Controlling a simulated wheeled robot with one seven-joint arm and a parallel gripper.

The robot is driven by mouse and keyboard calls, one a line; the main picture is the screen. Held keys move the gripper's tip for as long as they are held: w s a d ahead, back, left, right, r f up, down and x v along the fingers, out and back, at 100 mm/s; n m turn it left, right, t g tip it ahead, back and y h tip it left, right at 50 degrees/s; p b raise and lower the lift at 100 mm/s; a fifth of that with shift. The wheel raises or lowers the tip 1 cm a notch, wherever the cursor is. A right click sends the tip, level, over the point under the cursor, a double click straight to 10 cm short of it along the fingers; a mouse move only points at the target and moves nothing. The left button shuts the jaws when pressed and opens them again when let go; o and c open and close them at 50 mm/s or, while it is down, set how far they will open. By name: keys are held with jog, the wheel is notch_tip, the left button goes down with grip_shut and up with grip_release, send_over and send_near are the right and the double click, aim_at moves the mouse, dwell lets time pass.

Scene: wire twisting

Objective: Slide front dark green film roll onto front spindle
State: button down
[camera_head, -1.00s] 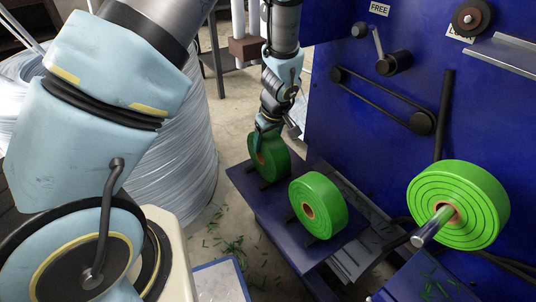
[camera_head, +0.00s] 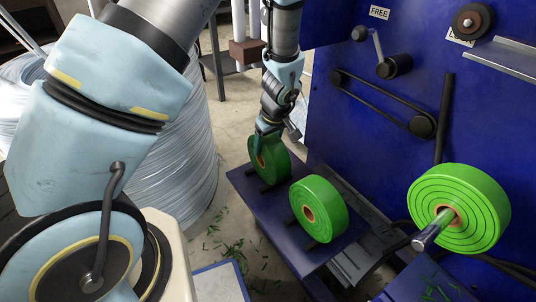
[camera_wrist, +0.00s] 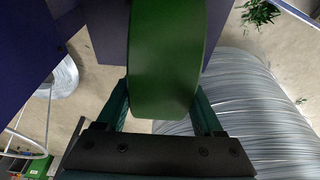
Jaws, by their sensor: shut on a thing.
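My gripper (camera_head: 267,130) is shut on the dark green film roll (camera_head: 272,160) at the far end of the blue shelf (camera_head: 250,203). In the wrist view the roll (camera_wrist: 166,60) stands on edge between the two fingers (camera_wrist: 162,100). The roll appears upright at the shelf's black rests; whether it touches them I cannot tell. A second, brighter green roll (camera_head: 319,209) stands nearer on the same shelf. Another green roll (camera_head: 461,210) is around a metal spindle (camera_head: 435,231) on the blue machine. No empty spindle is clearly visible.
The blue machine panel (camera_head: 350,120) with a belt and crank rises to the right. A large coil of wire (camera_head: 180,150) stands left of the shelf and also shows in the wrist view (camera_wrist: 245,110). Green scraps lie on the floor.

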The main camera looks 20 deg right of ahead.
jog(key=shift+r, duration=0.15)
jog(key=shift+a+r, duration=0.15)
jog(key=shift+r, duration=0.1)
notch_tip(320, 180, up, 7)
jog(key=shift+a+f+p, duration=0.15)
jog(key=shift+f+p, duration=0.05)
jog(key=shift+p, duration=0.3)
jog(key=s+a+p, duration=0.2)
jog(key=a+p, duration=0.2)
jog(key=a, duration=0.5)
jog(key=s+a+p, duration=0.1)
jog(key=a+p, duration=0.3)
jog(key=a, duration=0.6)
jog(key=shift+s, duration=0.35)
jog(key=shift+w, duration=0.1)
